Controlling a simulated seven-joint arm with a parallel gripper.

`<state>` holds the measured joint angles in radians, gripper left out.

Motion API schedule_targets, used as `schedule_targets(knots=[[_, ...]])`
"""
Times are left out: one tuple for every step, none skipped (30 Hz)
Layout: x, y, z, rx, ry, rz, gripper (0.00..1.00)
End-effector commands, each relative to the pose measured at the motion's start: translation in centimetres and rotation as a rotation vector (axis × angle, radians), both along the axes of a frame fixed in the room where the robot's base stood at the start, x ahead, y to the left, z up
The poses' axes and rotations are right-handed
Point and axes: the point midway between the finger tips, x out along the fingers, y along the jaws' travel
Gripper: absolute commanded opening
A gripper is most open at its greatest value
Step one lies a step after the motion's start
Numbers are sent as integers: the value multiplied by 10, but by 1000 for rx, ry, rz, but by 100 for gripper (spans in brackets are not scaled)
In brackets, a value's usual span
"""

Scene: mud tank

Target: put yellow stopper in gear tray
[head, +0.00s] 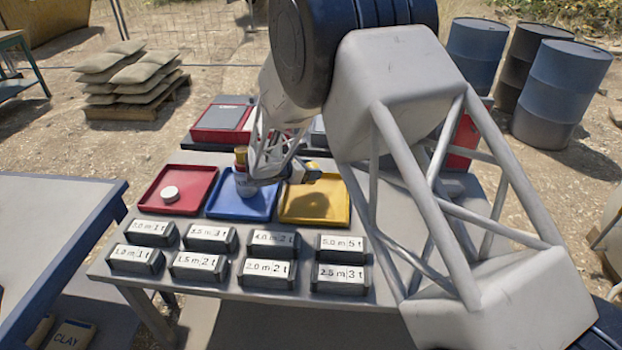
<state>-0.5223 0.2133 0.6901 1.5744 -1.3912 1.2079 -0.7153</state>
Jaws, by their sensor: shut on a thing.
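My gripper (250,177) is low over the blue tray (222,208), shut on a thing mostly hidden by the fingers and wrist. A small yellow piece (240,153), which looks like the yellow stopper, stands up at the gripper's left side. A pale rounded shape (245,188) shows just below it, and I cannot tell whether it touches the tray. The red tray (151,203) is on the left and holds a white round piece (170,194). The yellow tray (315,216) is on the right. No marking shows which one is the gear tray.
Several labelled blocks (207,237) stand in two rows along the table's (215,283) front. A red case (222,120) is behind the trays. My arm covers the table's right side. Another table (50,225) is at left; drums (560,95) stand behind right.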

Motion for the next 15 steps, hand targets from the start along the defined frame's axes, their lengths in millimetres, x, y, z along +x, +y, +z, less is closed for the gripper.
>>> schedule_targets(knots=[[0,0,-2,-1,1,0,25],[0,0,-3,-1,1,0,25],[0,0,-6,-1,1,0,25],[0,0,-9,-1,2,0,25],[0,0,-12,-1,2,0,25],[0,0,-16,-1,2,0,25],[0,0,-19,-1,2,0,25],[0,0,-22,-1,2,0,25],[0,0,-26,-1,1,-1,25],[0,0,-29,-1,1,-1,25],[0,0,-31,-1,1,0,25],[0,0,-33,-1,1,0,25],[0,0,-34,-1,1,0,25],[0,0,-35,-1,1,0,25],[0,0,-35,-1,1,0,25]])
